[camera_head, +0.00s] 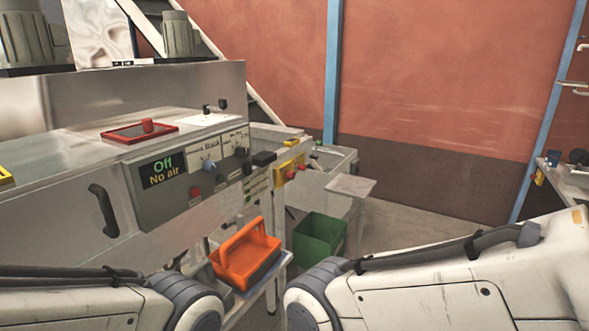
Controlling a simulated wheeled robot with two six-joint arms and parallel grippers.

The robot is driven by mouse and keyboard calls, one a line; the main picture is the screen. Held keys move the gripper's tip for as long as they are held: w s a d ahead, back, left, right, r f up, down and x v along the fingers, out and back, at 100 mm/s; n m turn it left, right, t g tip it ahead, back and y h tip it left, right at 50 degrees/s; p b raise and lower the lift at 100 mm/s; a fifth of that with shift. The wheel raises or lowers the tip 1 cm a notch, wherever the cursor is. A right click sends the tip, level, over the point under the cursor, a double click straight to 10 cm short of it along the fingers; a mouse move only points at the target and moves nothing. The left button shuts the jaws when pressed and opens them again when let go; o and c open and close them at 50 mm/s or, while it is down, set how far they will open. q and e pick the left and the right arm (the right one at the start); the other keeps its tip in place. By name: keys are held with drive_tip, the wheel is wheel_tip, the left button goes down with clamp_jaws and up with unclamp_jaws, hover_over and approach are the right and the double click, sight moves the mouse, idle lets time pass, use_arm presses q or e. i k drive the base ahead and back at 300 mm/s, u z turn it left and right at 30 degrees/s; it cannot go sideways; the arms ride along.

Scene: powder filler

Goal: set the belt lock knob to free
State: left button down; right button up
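A grey control panel (160,207) is on the front of the metal machine at the left. Its dark display (163,170) reads "Off" and "No air" in green. Right of the display are a blue-grey knob (209,166) below a label reading "Back", a dark knob (240,152) and a red button (194,191). I cannot tell which control is the belt lock knob; the small labels and pointer positions are unreadable. My two white arms cross the bottom of the view from the left and right. Both grippers are out of view.
A yellow box (281,181) with a red button sits right of the panel. An orange tool caddy (245,246) stands on a low shelf below it. A green bin (318,238) is on the floor behind. A black handle (104,210) sticks out left of the panel.

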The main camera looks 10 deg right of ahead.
sight(299, 167)
drive_tip(key=z, duration=0.4)
drive_tip(key=i, duration=0.6)
drive_tip(key=z, duration=0.7)
drive_tip(key=i, duration=1.95)
drive_tip(key=u, duration=1.05)
drive_tip(key=i, duration=0.35)
drive_tip(key=u, duration=0.25)
